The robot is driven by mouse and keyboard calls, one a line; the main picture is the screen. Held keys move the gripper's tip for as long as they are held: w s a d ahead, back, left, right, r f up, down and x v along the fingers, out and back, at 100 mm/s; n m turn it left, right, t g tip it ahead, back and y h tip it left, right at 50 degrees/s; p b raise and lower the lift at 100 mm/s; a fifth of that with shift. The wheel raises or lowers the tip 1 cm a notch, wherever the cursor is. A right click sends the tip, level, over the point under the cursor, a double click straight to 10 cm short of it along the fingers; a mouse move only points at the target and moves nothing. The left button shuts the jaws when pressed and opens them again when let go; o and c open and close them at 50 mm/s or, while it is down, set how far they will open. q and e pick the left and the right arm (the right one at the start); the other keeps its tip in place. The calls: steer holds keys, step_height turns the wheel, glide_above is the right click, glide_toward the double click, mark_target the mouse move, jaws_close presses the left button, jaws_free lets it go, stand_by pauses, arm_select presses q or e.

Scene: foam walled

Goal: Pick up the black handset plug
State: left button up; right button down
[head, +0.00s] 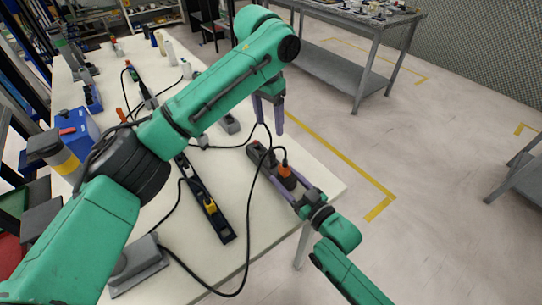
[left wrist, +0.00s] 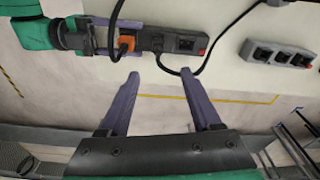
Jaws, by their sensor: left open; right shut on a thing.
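No separate black handset plug can be told apart with certainty. A black cable (head: 257,172) loops beside the dark power strip (head: 262,153) at the table's right edge; the cable also shows in the left wrist view (left wrist: 220,37). An orange plug (head: 287,174) sits on the strip's near end. My right gripper (head: 293,183) is shut around the strip's near end, by the orange plug. My left gripper (head: 268,117) is open and empty above the table's edge, beyond the strip. In the left wrist view its fingertips (left wrist: 159,76) point at the strip's side, apart from it.
The white table (head: 285,240) carries a long black strip with a yellow plug (head: 210,206), a grey block (head: 140,266) and a blue bin (head: 75,132). A grey socket strip (left wrist: 278,54) lies right in the left wrist view.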

mark_target(272, 152)
arm_select(q)
steer(key=f, duration=1)
steer(key=shift+w+d+f, duration=0.15)
steer(key=shift+d+f, duration=0.2)
steer(key=shift+f, duration=0.05)
jaws_close()
